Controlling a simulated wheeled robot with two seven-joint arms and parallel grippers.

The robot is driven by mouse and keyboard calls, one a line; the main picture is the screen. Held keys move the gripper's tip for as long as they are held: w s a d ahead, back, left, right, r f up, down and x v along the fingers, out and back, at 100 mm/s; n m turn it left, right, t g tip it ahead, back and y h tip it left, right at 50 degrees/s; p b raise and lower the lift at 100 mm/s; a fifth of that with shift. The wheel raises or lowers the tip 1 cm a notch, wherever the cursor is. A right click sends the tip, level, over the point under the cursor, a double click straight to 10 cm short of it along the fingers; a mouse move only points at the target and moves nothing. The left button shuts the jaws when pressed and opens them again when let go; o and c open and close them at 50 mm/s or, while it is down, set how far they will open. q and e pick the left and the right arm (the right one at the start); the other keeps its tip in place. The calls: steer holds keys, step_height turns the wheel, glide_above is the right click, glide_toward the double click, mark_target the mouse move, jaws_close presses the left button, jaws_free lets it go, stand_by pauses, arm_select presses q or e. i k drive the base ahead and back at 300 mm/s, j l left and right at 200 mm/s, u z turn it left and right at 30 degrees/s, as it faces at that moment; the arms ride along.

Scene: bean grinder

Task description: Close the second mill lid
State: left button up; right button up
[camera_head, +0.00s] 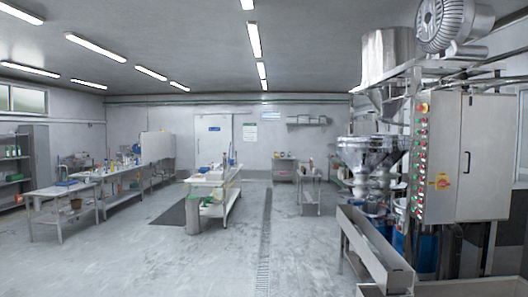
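A metal mill machine stands at the right of the head view. Its shiny funnel-shaped bowls (366,155) sit side by side above cylindrical metal bodies, below a large steel hopper (386,55). The mill is far off and small, so I cannot tell which lid is the second one or whether any lid is open or shut. Neither my left nor my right gripper is in view.
A grey control cabinet (478,150) with buttons stands right of the mill. A long metal trough (372,245) lies in front of it. A central table (212,176) and side benches (62,190) stand further left. The grey floor (160,260) in front is free.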

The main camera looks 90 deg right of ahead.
mark_target(362, 154)
steer(key=l+z, duration=0.9)
steer(key=i+l+z, duration=0.1)
steer(key=l+z, duration=0.2)
steer(key=z, duration=0.15)
steer(key=i+l+z, duration=0.75)
steer(key=i+l, duration=0.15)
steer(key=i+l+z, duration=0.15)
steer(key=i+z, duration=0.25)
steer(key=i, duration=0.2)
steer(key=i+u, duration=0.1)
steer(key=i, duration=1.65)
steer(key=i+j+z, duration=0.15)
steer(key=i+z, duration=0.25)
steer(key=i+j+z, duration=0.25)
steer(key=i+z, duration=0.2)
steer(key=i+j+z, duration=0.7)
steer(key=j+z, duration=0.15)
steer(key=i+j+z, duration=0.15)
steer(key=j+z, duration=0.25)
steer(key=j, duration=0.25)
steer(key=i+j+z, duration=0.1)
steer(key=j+z, duration=0.35)
steer(key=j, duration=0.2)
steer(key=i+j+z, duration=0.25)
steer(key=i+j, duration=0.15)
steer(key=i, duration=0.25)
steer(key=i+j+z, duration=0.3)
steer(key=i+j, duration=0.25)
steer(key=i, duration=0.1)
